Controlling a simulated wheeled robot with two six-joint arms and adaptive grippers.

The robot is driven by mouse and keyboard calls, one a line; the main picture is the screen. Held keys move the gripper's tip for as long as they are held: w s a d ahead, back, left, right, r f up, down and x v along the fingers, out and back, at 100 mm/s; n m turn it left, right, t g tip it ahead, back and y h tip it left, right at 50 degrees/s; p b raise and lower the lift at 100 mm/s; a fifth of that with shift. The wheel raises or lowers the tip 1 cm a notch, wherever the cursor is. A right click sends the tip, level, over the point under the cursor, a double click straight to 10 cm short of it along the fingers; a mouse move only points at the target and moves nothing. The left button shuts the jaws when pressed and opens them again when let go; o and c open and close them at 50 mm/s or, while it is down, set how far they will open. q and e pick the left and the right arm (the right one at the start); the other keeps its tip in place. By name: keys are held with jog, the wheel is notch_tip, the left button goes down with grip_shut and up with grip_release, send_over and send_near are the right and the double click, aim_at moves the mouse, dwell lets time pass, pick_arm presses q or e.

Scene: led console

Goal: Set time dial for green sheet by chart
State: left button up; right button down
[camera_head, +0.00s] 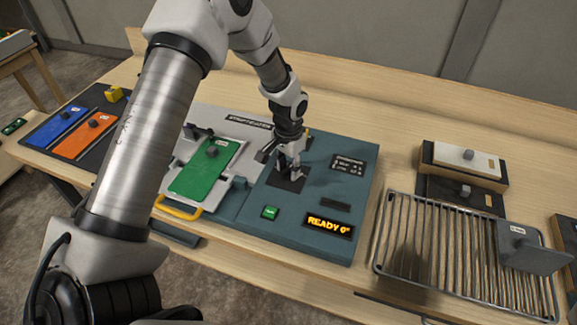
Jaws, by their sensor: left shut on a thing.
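The green sheet (205,168) lies in the holder at the left part of the teal console (312,190), with a small dark knob on it. My left gripper (289,173) reaches down over a dark square on the console and is shut on the time dial there. The dial itself is mostly hidden by the fingers. The small dark chart (348,164) is to the right of the gripper; its text is too small to read. An amber display (329,226) at the front reads "READY 0". My right gripper is not in view.
A green button (270,212) sits left of the display. A yellow handle (179,210) fronts the sheet holder. Blue (57,126) and orange (85,137) sheets lie at left. A wire rack (440,250) and stacked blocks (463,163) stand at right.

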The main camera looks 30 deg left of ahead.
aim_at(288, 168)
pick_arm(q)
jog(key=o, duration=1.1)
jog(key=shift+o, duration=0.2)
notch_tip(288, 168, up, 12)
